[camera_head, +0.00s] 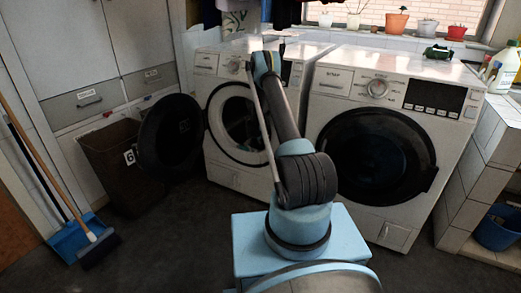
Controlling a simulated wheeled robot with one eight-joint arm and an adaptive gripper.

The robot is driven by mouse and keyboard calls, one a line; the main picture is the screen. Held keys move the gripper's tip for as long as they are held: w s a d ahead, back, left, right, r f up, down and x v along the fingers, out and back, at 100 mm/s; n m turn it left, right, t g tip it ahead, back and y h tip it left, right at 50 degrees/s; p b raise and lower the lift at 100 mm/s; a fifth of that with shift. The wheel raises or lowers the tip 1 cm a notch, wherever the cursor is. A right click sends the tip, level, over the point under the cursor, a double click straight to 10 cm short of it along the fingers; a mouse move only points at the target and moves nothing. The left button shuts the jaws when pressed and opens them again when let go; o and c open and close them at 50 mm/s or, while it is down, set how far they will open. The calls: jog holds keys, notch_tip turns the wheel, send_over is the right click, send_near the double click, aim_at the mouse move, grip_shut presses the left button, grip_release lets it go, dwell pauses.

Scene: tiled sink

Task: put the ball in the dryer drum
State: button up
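Two white front-loading machines stand side by side. The left machine (221,91) has its round black door (171,131) swung wide open to the left, and its drum opening (238,122) shows, partly covered by my arm. The right machine (412,201) has its dark round door (376,156) shut. No label I can read tells which one is the dryer. I cannot make out a ball anywhere. My arm rises in front of the left machine, and its gripper end is hidden behind the upper arm links.
A small dark green object (438,52) lies on the right machine's top. Potted plants (396,22) line the sill. A broom and blue dustpan (70,239) are at left, a blue bucket (498,229) at right. The floor before the left machine is clear.

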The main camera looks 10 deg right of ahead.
jog(key=shift+f, duration=1.4)
jog(key=shift+d, duration=0.1)
jog(key=o, duration=1.1)
jog(key=shift+c, duration=0.2)
jog(key=v, duration=1.2)
jog(key=shift+w, duration=0.2)
